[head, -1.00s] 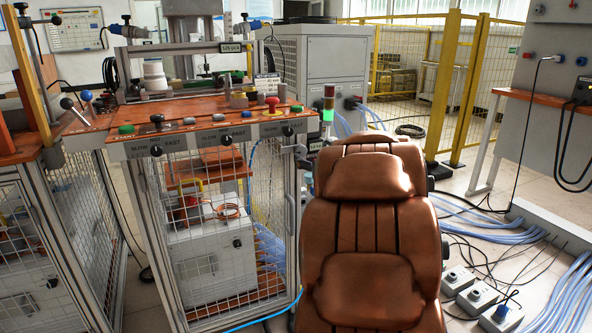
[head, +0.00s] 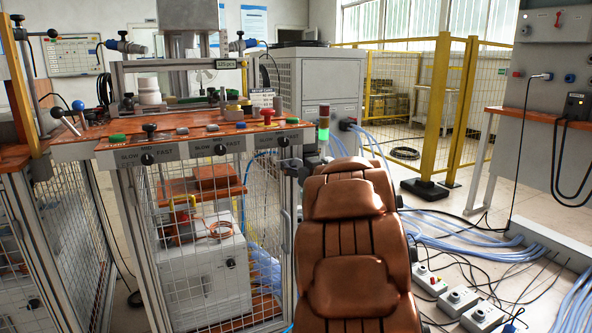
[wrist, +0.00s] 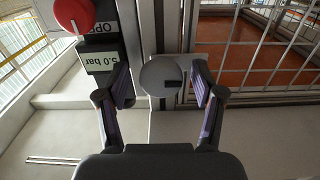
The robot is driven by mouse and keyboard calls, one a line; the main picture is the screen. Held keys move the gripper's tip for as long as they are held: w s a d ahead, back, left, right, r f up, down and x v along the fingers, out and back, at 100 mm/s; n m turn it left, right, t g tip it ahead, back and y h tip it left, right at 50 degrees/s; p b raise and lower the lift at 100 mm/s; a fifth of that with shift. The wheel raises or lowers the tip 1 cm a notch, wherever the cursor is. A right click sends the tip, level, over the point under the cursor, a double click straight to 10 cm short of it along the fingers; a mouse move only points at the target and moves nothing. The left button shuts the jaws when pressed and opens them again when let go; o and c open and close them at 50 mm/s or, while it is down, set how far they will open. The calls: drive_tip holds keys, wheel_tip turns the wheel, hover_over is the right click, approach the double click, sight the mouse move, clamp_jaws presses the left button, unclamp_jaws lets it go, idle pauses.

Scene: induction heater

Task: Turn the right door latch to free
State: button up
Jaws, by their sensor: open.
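In the wrist view, my gripper (wrist: 160,88) is open, with one dark finger on each side of a round grey latch-like disc (wrist: 158,76). The disc has a short dark bar on its right half and is fixed to a grey upright frame. I cannot tell whether the fingers touch it, or whether it is the right door latch. In the head view, the cabinet with mesh doors (head: 200,275) stands left of centre. A small grey fitting (head: 293,166) sits at its upper right corner. My gripper is not clearly visible in the head view.
A brown leather seat (head: 352,245) stands close to the cabinet's right side. In the wrist view, a red knob (wrist: 74,14) and a "5.0 bar" label (wrist: 101,62) are left of the disc. Blue hoses (head: 455,240) and control boxes (head: 460,301) lie on the floor at right.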

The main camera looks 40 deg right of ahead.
drive_tip(key=shift+w, duration=0.3)
drive_tip(key=c, duration=1.2)
drive_tip(key=shift+o, duration=0.2)
